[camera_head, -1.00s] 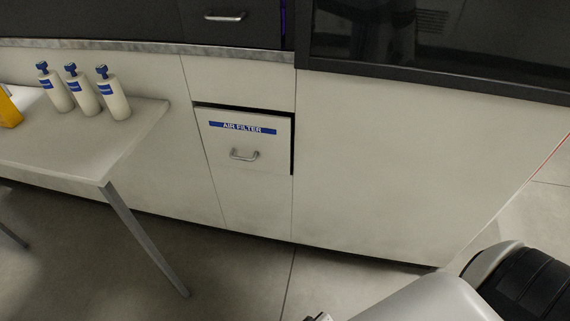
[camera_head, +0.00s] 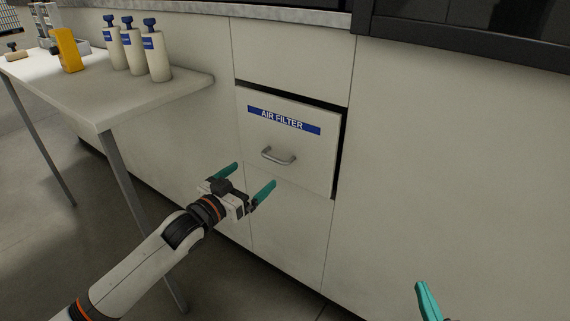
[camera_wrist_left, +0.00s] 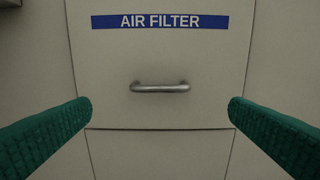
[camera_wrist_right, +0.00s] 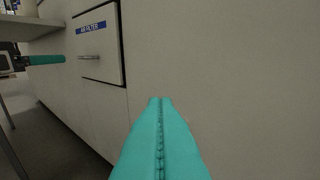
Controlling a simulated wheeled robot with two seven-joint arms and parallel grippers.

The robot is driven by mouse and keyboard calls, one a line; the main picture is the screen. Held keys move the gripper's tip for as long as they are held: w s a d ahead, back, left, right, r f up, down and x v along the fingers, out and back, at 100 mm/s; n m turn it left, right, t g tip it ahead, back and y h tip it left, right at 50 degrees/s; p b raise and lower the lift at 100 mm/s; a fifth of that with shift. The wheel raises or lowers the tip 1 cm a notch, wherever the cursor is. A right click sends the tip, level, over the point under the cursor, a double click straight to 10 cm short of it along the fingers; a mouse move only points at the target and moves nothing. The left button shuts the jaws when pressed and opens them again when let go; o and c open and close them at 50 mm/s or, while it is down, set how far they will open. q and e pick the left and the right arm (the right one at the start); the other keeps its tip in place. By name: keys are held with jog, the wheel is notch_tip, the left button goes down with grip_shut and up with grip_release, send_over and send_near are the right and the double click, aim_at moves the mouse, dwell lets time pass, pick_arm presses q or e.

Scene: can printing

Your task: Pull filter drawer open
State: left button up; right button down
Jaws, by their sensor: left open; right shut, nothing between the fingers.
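The filter drawer (camera_head: 301,148) is a pale front in the cabinet with a blue AIR FILTER label (camera_head: 284,120) and a metal bar handle (camera_head: 279,156). Dark gaps show along its top and right edges. My left gripper (camera_head: 251,178) is open and empty, just below and in front of the handle. In the left wrist view the handle (camera_wrist_left: 160,87) lies between the two green fingers, farther off and untouched. My right gripper (camera_head: 424,290) is at the lower right, clear of the drawer. In the right wrist view its fingers (camera_wrist_right: 160,104) are shut together with nothing between them.
The cabinet front right of the drawer is plain and clear.

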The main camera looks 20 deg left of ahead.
aim_at(274, 159)
pick_arm(q)
jog(key=shift+b+x, duration=1.1)
jog(key=shift+x, duration=4.05)
pick_arm(e)
notch_tip(274, 159, up, 8)
jog(key=s+a+t+y, duration=0.1)
jog(key=t+y, duration=0.1)
jog(key=t, duration=0.4)
jog(key=shift+s+r, duration=0.15)
jog(key=shift+r, duration=0.05)
